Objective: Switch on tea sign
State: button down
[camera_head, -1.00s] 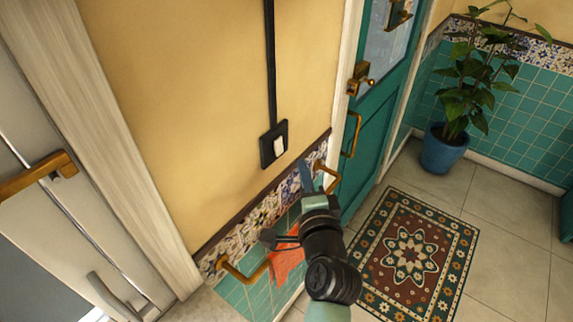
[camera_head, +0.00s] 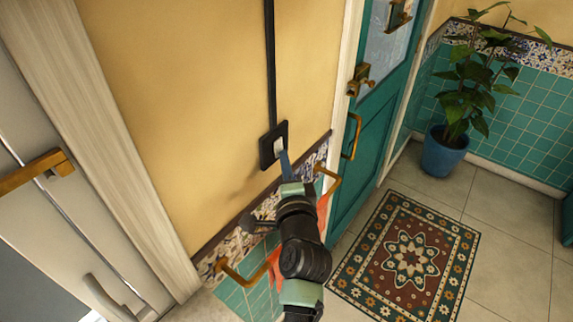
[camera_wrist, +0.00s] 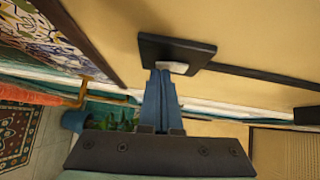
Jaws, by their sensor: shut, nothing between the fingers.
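A black wall switch plate (camera_head: 267,149) with a white rocker (camera_head: 279,146) is mounted on the yellow wall. A black cable strip runs up the wall from it. The plate (camera_wrist: 165,50) and part of its white rocker (camera_wrist: 178,68) also show in the wrist view. My gripper (camera_head: 284,155) is shut and empty, with its blue fingertips over the lower part of the rocker. In the wrist view the fingertips (camera_wrist: 160,74) overlap the rocker's edge; I cannot tell whether they touch it. The fingers hide part of the rocker. No tea sign is visible.
A brass towel rail (camera_head: 245,277) with an orange cloth (camera_head: 274,268) is on the tiled lower wall, close to my arm. A teal door (camera_head: 372,125) with brass handles stands right of the switch. A patterned rug (camera_head: 408,258) and a potted plant (camera_head: 443,150) are further right.

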jog(key=shift+a, duration=0.1)
jog(key=s+d+p, duration=0.2)
jog(key=s+p, duration=0.1)
jog(key=s, duration=0.9)
jog(key=shift+s+r, duration=0.25)
jog(key=shift+s, duration=0.15)
